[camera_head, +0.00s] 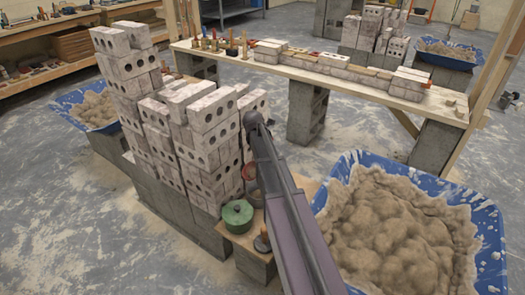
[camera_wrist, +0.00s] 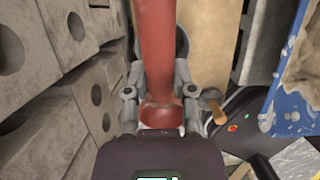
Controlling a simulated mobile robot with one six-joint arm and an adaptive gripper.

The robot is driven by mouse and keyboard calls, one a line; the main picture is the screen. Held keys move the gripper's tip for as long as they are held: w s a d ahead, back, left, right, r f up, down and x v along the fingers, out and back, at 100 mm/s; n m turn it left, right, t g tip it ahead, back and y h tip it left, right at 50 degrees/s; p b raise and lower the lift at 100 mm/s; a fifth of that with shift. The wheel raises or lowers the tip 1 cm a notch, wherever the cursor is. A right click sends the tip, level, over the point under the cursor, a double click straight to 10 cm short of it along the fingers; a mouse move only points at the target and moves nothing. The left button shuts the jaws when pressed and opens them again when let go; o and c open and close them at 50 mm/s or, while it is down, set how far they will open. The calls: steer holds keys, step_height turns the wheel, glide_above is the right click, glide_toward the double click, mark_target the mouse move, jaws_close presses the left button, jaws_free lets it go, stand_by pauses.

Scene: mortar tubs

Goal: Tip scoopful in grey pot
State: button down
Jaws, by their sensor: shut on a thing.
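My gripper (camera_wrist: 159,94) shows in the wrist view, its fingers on both sides of a thick red handle (camera_wrist: 158,45). It is shut on this handle, which runs up out of the picture's top. The scoop end and any load are not visible. A round dark grey rim (camera_wrist: 182,45), seemingly the grey pot, shows partly behind the handle; its inside is hidden. In the head view my arm crosses beside the brick stack and my gripper cannot be made out. A green lidded pot (camera_head: 237,215) stands on a low board left of my arm.
Stacked perforated bricks (camera_head: 200,120) rise close on the left, also in the wrist view (camera_wrist: 75,50). A blue tub (camera_head: 493,240) of sandy mortar stands right. A wooden handle (camera_wrist: 214,112) stands near my right finger. A plank bench (camera_head: 340,75) holds bricks behind.

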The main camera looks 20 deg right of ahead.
steer(key=y, duration=0.1)
steer(key=r+g+y+p, duration=0.1)
steer(key=shift+w+d+g+y, duration=0.1)
steer(key=shift+w+g+y, duration=0.05)
steer(key=shift+g+y, duration=0.55)
steer(key=shift+y, duration=0.1)
steer(key=shift+r+p, duration=0.1)
steer(key=shift+p, duration=0.2)
